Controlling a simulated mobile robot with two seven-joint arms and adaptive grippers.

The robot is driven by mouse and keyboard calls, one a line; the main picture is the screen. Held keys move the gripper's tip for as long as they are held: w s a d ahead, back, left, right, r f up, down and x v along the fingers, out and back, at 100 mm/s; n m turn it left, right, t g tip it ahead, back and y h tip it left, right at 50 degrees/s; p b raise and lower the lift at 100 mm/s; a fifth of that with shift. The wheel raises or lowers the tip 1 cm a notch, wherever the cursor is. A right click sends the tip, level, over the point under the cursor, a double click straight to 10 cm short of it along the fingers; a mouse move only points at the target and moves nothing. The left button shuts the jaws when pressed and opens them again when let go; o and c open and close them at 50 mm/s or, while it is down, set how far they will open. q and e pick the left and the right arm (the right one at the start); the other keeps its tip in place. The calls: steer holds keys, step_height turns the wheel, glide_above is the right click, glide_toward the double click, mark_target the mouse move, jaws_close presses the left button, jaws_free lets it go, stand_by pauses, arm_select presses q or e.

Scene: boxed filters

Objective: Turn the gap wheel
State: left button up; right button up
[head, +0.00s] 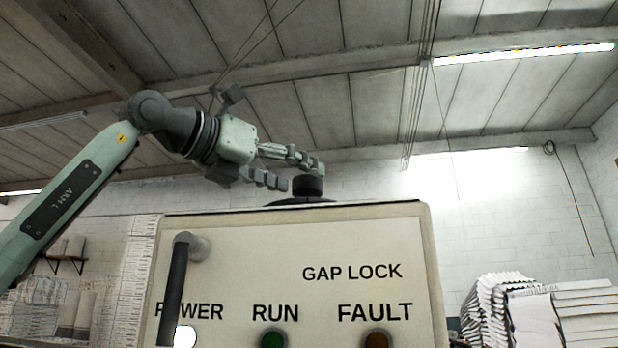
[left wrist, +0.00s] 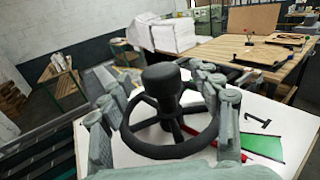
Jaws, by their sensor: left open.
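The gap wheel is a black spoked handwheel with a thick dark knob at its centre. It lies flat on top of a cream control box (head: 300,240). In the head view only its knob (head: 308,187) and a low dark edge show above the box top. The left wrist view shows the wheel's rim (left wrist: 165,150) and spokes. My left gripper (head: 302,175) is open, reaching in from the left at knob height. In the left wrist view its fingers stand on both sides of the wheel; I cannot tell whether they touch it.
A dark lever (head: 172,295) hangs down on the box front, left of the words GAP LOCK. Lamps sit below POWER, RUN and FAULT. The box top carries a green patch (left wrist: 262,146) and a "1". White stacks (head: 560,310) stand at right. Open air surrounds the arm.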

arm_select(q)
steer(key=shift+x, duration=1.75)
arm_select(e)
steer(key=shift+x, duration=0.75)
arm_select(q)
steer(key=shift+c, duration=0.2)
jaws_close()
